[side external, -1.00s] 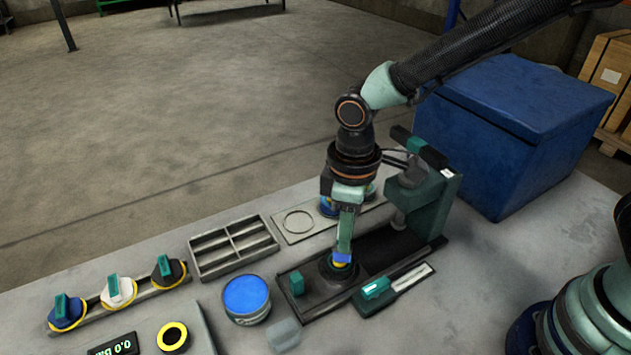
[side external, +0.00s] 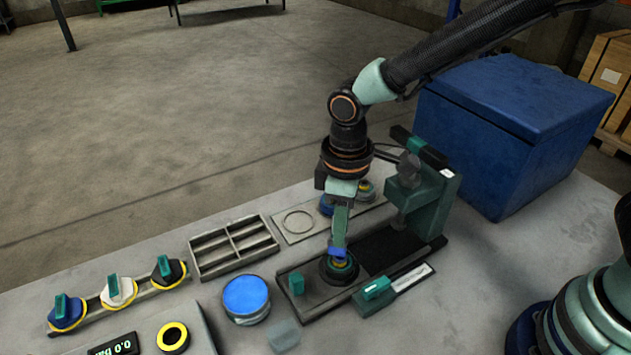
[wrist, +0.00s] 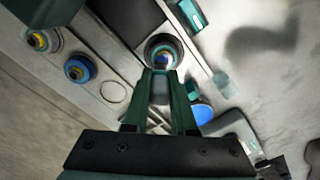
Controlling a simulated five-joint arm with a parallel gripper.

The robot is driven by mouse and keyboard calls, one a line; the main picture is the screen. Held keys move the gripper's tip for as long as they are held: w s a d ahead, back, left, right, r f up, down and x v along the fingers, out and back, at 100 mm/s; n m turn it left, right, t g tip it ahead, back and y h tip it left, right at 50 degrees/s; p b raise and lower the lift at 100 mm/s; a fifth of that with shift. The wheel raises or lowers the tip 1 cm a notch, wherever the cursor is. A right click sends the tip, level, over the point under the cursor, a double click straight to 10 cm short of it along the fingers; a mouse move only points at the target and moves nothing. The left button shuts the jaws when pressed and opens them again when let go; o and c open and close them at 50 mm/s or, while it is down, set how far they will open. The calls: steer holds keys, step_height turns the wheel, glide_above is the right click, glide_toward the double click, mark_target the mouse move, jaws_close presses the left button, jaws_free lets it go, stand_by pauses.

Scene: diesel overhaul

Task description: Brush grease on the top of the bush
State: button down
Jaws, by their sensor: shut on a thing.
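My gripper (side external: 338,243) points down over the round holder in the black fixture (side external: 310,305). Its green fingers are shut on what looks like the brush, with a small blue part (side external: 336,251) at the fingertips. The bush (side external: 341,265), with a yellowish ring, sits in the dark round holder just below. It also shows ahead of the fingertips in the wrist view (wrist: 162,52). I cannot tell whether the brush touches its top, and the bristles are hidden. The blue-topped grease tin (side external: 246,295) stands to the left of the fixture.
A green press (side external: 430,195) stands close on the right, with a big blue box (side external: 520,125) behind. Ringed parts (wrist: 80,69) stand on a plate behind the gripper.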

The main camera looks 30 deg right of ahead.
steer(key=shift+s, duration=0.15)
steer(key=shift+s+f, duration=0.1)
steer(key=shift+s, duration=0.75)
steer(key=shift+w, duration=0.95)
steer(key=shift+s, duration=0.85)
steer(key=shift+w, duration=0.15)
